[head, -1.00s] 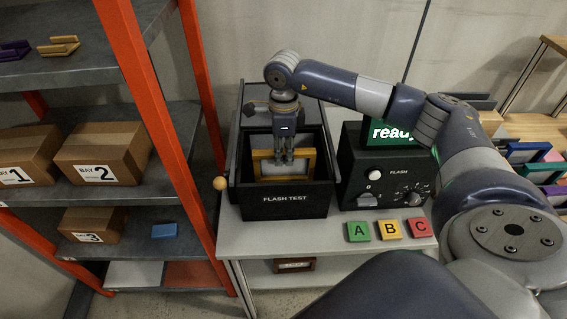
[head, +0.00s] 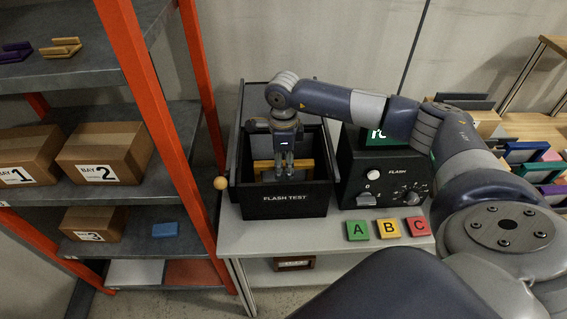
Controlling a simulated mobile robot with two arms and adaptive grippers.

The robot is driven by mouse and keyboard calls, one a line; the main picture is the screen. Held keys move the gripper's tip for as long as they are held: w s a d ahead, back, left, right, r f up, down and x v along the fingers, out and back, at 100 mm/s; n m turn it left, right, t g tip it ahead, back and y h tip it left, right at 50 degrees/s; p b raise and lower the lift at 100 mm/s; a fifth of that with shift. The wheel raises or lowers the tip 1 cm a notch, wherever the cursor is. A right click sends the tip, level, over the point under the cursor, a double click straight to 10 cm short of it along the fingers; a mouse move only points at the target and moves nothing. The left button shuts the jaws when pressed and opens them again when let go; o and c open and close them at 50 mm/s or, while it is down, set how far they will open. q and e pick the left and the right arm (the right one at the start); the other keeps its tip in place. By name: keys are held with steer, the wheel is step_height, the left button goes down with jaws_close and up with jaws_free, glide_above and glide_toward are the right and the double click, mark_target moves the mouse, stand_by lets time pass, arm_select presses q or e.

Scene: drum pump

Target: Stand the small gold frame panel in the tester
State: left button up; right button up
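The small gold frame panel (head: 264,170) stands inside the dark tester box (head: 285,207), which is marked FLASH TEST. Its top edge shows, and its lower part is hidden behind the box's front wall. My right gripper (head: 284,178) reaches down into the box from above. Its fingers overlap the middle of the panel's top edge and look closed on it. Whether the panel touches the bottom of the box is hidden. My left gripper is not in view.
Green A (head: 357,230), yellow B (head: 388,228) and red C (head: 418,226) blocks lie in front. An orange-post shelf (head: 155,100) stands left.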

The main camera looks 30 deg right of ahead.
steer(key=shift+r, duration=0.3)
step_height(320, 180, up, 12)
steer(key=b, duration=0.3)
steer(key=shift+f, duration=0.15)
stand_by(1.1)
